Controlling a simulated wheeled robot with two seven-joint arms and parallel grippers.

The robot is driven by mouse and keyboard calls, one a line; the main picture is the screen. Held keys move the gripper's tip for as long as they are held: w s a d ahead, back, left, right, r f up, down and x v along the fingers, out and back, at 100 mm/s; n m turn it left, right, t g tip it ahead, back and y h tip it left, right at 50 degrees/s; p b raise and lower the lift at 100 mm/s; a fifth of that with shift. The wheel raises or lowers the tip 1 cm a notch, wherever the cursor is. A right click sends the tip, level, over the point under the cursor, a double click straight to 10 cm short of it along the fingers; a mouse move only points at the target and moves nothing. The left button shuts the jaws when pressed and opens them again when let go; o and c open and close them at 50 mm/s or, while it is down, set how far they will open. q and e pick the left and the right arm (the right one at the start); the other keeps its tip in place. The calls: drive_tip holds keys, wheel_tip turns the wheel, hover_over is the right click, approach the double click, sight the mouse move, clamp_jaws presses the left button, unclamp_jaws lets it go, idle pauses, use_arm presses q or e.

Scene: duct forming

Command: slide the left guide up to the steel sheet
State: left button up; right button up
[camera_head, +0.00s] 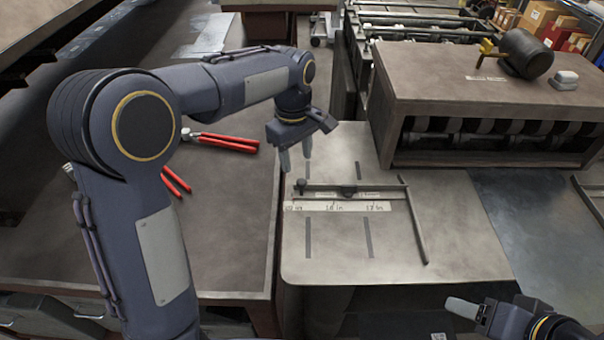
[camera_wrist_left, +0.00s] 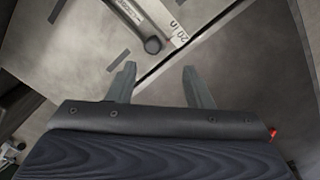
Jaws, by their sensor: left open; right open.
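The left guide (camera_head: 413,225) is a thin dark bar on the pale machine table, joined to a cross rod with a round knob (camera_head: 301,186) at its left end. The knob also shows in the left wrist view (camera_wrist_left: 153,45). The steel sheet (camera_head: 530,225) is a dark bluish plate lying to the right; bare table separates it from the guide. My left gripper (camera_head: 296,158) is open, fingers down, above the table's left edge near the knob, with nothing between its fingers (camera_wrist_left: 160,72). My right gripper (camera_head: 475,310) is open and empty at the lower right, partly cut off.
A scale strip (camera_head: 335,206) with inch marks lies along the cross rod. A brown machine housing (camera_head: 480,90) with rollers stands behind the sheet. Red-handled tools (camera_head: 225,142) lie on the left bench (camera_head: 230,220). Another bar (camera_head: 588,198) shows at the right edge.

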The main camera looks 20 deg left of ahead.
sight(302, 181)
use_arm(q)
drive_tip(key=shift+w+d+f+n, duration=0.3)
drive_tip(key=shift+w+d+f, duration=0.05)
drive_tip(key=shift+w+d, duration=0.15)
wheel_tip(302, 181, down, 8)
drive_tip(key=shift+r+p, duration=0.2)
drive_tip(key=shift+p, duration=0.1)
drive_tip(key=shift+c, duration=0.5)
clamp_jaws()
